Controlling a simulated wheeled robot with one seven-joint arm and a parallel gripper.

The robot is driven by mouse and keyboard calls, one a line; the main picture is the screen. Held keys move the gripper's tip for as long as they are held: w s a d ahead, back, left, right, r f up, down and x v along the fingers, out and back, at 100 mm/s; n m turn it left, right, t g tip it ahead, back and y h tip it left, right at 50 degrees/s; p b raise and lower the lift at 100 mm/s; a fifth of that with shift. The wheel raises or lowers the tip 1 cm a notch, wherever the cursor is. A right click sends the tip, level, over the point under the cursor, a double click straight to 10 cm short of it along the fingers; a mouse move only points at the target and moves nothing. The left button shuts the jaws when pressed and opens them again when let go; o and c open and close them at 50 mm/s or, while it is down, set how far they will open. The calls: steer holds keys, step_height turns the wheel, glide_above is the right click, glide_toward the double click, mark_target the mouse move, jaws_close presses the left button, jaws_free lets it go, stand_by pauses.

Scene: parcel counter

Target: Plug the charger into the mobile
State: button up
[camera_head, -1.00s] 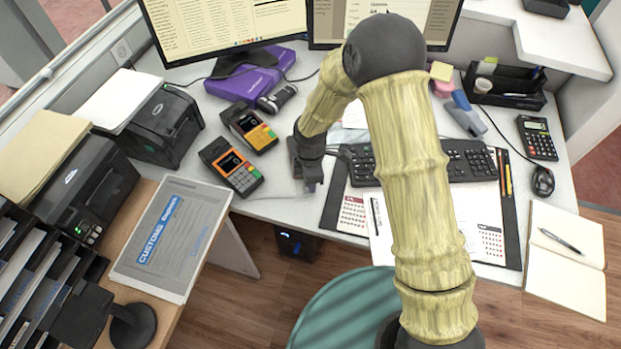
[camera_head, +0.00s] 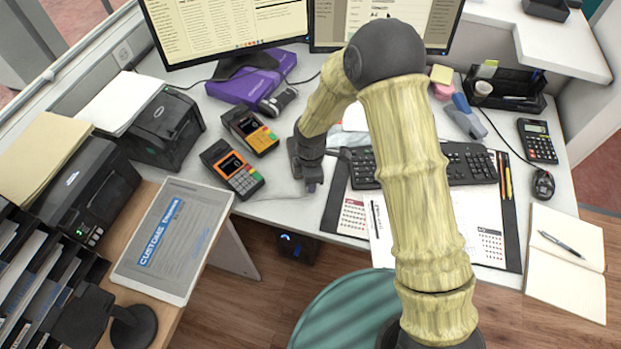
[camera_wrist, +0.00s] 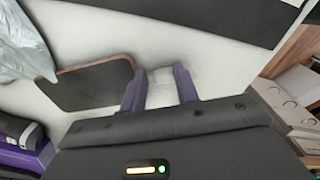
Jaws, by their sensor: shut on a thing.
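My gripper shows in the head view (camera_head: 313,187) low over the white desk, left of the keyboard and at the left edge of the black desk pad. In the wrist view its two purple fingers (camera_wrist: 160,88) are close together with a small pale thing (camera_wrist: 161,82) between them. It is probably the charger's end, but its shape hardly stands out from the white desk. A dark flat slab with a brown edge (camera_wrist: 92,82) lies just left of the fingers. I cannot tell whether it is the mobile. The arm hides part of the desk in the head view.
Two yellow-and-black handheld terminals (camera_head: 250,130) (camera_head: 231,169) lie left of my gripper. The keyboard (camera_head: 467,162) and desk pad (camera_head: 338,199) are to its right. A purple box (camera_head: 250,83) stands behind. A crumpled translucent bag (camera_wrist: 25,42) is at the wrist view's upper left.

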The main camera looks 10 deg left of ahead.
steer(key=o, duration=0.8)
steer(key=shift+o, duration=0.2)
step_height(320, 180, up, 17)
steer(key=p, duration=0.1)
steer(key=shift+r, duration=0.2)
steer(key=shift+s+d, duration=0.1)
stand_by(1.2)
steer(key=s+d+r+m+p, duration=0.3)
steer(key=d+r+m, duration=0.1)
steer(key=d+m, duration=0.3)
steer(key=s+d+r+m+t+p, duration=0.1)
steer(key=s+d+r+m+p, duration=0.2)
steer(key=d+m, duration=0.5)
steer(key=s+d+r+m+t+p, duration=0.1)
steer(key=s+d+r+m+p, duration=0.2)
steer(key=d+r+m, duration=0.3)
steer(key=d+m, duration=0.1)
steer(key=d, duration=0.4)
steer(key=shift+s+d+m, duration=0.3)
steer(key=shift+s, duration=0.05)
